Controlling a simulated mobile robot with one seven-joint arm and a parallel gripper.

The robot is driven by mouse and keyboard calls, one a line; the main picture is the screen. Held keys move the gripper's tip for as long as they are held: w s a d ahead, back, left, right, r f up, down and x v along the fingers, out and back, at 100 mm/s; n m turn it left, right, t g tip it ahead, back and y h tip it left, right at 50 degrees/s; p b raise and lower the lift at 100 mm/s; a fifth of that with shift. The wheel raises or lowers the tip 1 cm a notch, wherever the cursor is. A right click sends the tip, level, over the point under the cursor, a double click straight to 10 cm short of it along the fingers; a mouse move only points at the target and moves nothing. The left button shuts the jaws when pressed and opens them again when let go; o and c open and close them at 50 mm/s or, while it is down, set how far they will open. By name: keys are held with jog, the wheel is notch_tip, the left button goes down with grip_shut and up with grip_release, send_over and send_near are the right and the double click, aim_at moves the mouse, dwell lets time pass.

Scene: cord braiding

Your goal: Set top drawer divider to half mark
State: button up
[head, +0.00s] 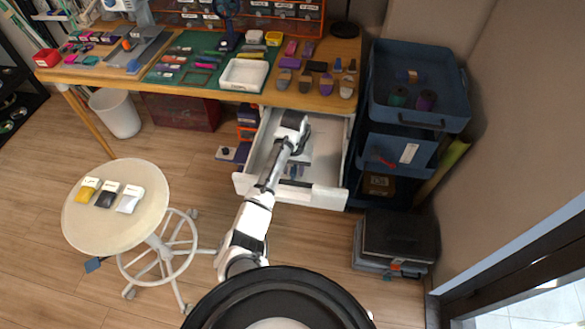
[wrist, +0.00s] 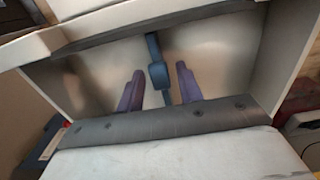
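The white top drawer (head: 325,195) is pulled open below the workbench, and my arm reaches down into it. My gripper (wrist: 160,88) is over the drawer's inside, its two dark purple fingers spread apart. A narrow blue piece with a thicker block, seemingly the divider (wrist: 158,75), stands between the fingers, with a visible gap on each side. I cannot make out a half mark in either view.
The workbench (head: 225,97) above holds a white tray (head: 244,74) and many small items. A blue shelf cart (head: 415,115) stands right of the drawer. Dark cases (head: 398,236) sit on the floor at right. A round stool (head: 116,208) stands left. Floor before the drawer is mostly clear.

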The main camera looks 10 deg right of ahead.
jog(key=shift+o, duration=0.3)
notch_tip(320, 180, up, 14)
jog(key=p, duration=0.1)
dwell(0.3)
jog(key=shift+f, duration=0.1)
dwell(0.3)
